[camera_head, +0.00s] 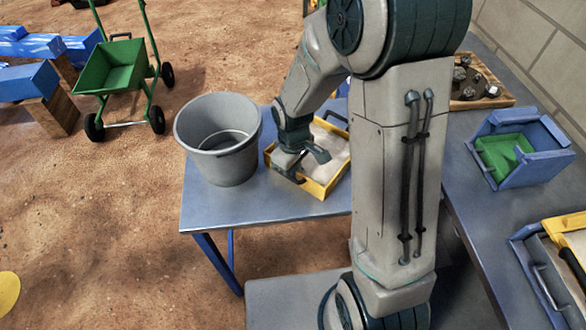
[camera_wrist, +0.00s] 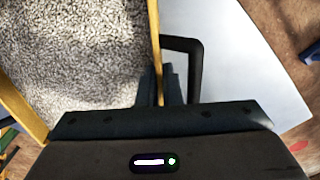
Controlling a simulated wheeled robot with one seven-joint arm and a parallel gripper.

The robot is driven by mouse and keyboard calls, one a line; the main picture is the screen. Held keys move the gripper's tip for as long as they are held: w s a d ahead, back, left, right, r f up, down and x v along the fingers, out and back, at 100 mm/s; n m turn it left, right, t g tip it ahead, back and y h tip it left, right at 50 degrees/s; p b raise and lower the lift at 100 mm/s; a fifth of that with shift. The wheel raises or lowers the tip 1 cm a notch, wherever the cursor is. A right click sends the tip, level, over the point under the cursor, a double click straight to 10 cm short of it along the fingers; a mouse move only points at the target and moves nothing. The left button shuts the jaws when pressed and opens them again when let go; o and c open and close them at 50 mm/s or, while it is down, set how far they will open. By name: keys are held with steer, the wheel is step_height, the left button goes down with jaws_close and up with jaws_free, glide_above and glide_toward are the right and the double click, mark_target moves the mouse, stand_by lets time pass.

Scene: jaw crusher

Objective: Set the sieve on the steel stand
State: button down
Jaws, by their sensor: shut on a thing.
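The sieve (camera_head: 323,189) is a shallow yellow frame with a pale, grainy grey inside and dark handles. It is over the right part of the steel stand (camera_head: 260,209), a grey top on blue legs. I cannot tell whether it touches the top. My gripper (camera_head: 292,176) is shut on the sieve's near-left side. In the wrist view, the fingers (camera_wrist: 163,85) close on the yellow wall (camera_wrist: 155,45), with a black handle (camera_wrist: 197,70) beside it and the bare stand top (camera_wrist: 240,60) beyond. My arm hides part of the sieve and stand.
A grey bucket (camera_head: 216,150) stands on the stand, close left of the sieve. At right, a bench holds a rock tray (camera_head: 480,88), a blue box with a green inside (camera_head: 530,150) and another yellow-framed item (camera_head: 568,224). A green cart (camera_head: 112,68) stands on the dirt.

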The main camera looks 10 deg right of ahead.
steer(key=c, duration=2)
jaws_free()
steer(key=shift+f, duration=0.15)
steer(key=o, duration=0.4)
step_height(320, 180, up, 12)
steer(key=s+d+r+m+t, duration=0.1)
steer(key=s+d+r+m, duration=0.2)
steer(key=s, duration=0.3)
steer(key=s+d+r+m+t, duration=0.2)
steer(key=s+d+r+m, duration=0.2)
steer(key=s+d+m, duration=0.1)
steer(key=shift+s+r+m+p, duration=0.3)
steer(key=shift+s+m, duration=0.3)
steer(key=shift+s, duration=0.5)
